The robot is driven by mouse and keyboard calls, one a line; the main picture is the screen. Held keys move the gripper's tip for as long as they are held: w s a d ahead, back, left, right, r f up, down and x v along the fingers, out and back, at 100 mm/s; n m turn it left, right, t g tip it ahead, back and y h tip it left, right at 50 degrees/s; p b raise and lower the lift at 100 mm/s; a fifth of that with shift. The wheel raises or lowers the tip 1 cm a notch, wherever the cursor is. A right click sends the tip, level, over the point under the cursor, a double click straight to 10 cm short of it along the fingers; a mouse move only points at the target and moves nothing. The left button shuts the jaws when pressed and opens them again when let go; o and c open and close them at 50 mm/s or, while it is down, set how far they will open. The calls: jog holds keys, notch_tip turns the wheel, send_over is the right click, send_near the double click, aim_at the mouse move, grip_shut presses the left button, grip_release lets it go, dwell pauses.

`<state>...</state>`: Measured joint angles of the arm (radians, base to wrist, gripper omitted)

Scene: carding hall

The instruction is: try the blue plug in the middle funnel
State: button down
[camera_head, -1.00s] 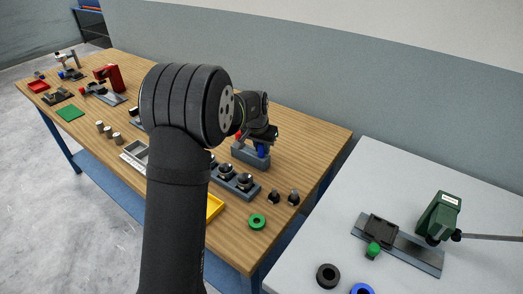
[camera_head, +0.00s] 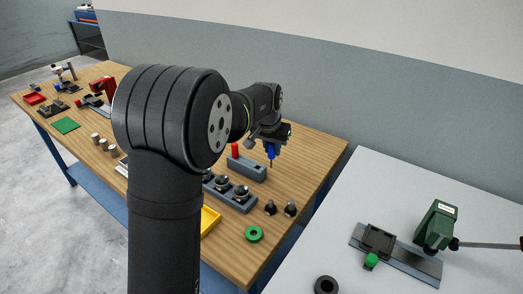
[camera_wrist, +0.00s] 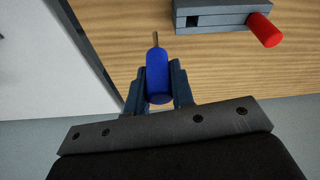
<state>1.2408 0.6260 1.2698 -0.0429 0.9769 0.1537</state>
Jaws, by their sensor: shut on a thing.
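The blue plug (camera_head: 271,151) points down with a thin metal pin at its lower end. My gripper (camera_head: 270,143) is shut on it and holds it in the air above the wooden table. In the wrist view the blue plug (camera_wrist: 158,85) sits between the two fingers of my gripper (camera_wrist: 158,75), its pin clear of anything. A grey block (camera_head: 229,193) carries a row of dark, round funnels; the middle one (camera_head: 222,184) shows, apart from the plug. My arm hides part of the row's left end.
Two dark pieces (camera_head: 270,208) and a green ring (camera_head: 254,233) lie near the funnels. A yellow tray (camera_head: 208,219) is partly hidden.

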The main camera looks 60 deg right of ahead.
jog(key=s+r, duration=0.5)
jog(key=r, duration=0.3)
jog(key=shift+s+a+r, duration=0.25)
jog(key=shift+s+a, duration=0.1)
dwell(0.3)
jog(key=w+a+f+n, duration=0.3)
jog(key=w+a+f, duration=0.2)
jog(key=w, duration=0.3)
jog(key=w+a+f+n+t, duration=0.1)
jog(key=w+a+f+n, duration=0.2)
jog(key=w+a+f, duration=0.3)
jog(key=shift+w+f+y, duration=0.3)
jog(key=shift+w+y, duration=0.1)
jog(key=shift+w, duration=1.25)
jog(key=shift+a+f, duration=0.15)
jog(key=shift+f, duration=1.85)
dwell(1.5)
